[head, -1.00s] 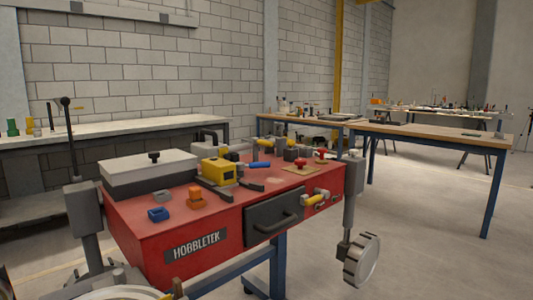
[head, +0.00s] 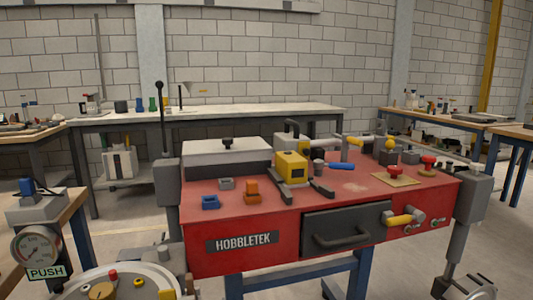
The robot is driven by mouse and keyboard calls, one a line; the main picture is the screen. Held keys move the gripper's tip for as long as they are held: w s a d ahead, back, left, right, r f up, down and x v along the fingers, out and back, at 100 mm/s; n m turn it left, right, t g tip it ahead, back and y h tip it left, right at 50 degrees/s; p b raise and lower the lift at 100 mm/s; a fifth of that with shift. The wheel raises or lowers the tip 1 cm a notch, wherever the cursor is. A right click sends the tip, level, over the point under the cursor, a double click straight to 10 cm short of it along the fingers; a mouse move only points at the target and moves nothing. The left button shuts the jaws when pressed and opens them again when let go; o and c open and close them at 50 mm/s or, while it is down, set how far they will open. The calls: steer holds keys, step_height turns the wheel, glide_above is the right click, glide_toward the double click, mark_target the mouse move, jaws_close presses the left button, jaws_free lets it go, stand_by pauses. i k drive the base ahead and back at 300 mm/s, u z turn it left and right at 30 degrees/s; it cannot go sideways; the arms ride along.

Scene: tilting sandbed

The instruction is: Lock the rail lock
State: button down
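A red HOBBLETEK bench (head: 215,262) stands in the middle of the head view. On its top a yellow block (head: 291,167) sits by dark rail-like bars (head: 321,188). A blue-handled part (head: 341,166) lies just right of the block. A yellow-handled lever (head: 402,218) sticks out at the front right, beside small red knobs (head: 408,227). I cannot tell which part is the rail lock, nor whether it is locked. My gripper is not in view.
A lidded grey box (head: 226,160), a blue block (head: 210,202) and an orange block (head: 252,191) are on the bench top. A dark drawer (head: 343,228) is in its front. A gauge stand (head: 38,248) and a round platform (head: 115,283) are at lower left.

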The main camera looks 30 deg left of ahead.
mark_target(319, 164)
steer(key=u, duration=0.5)
steer(key=i, duration=0.45)
steer(key=u, duration=0.4)
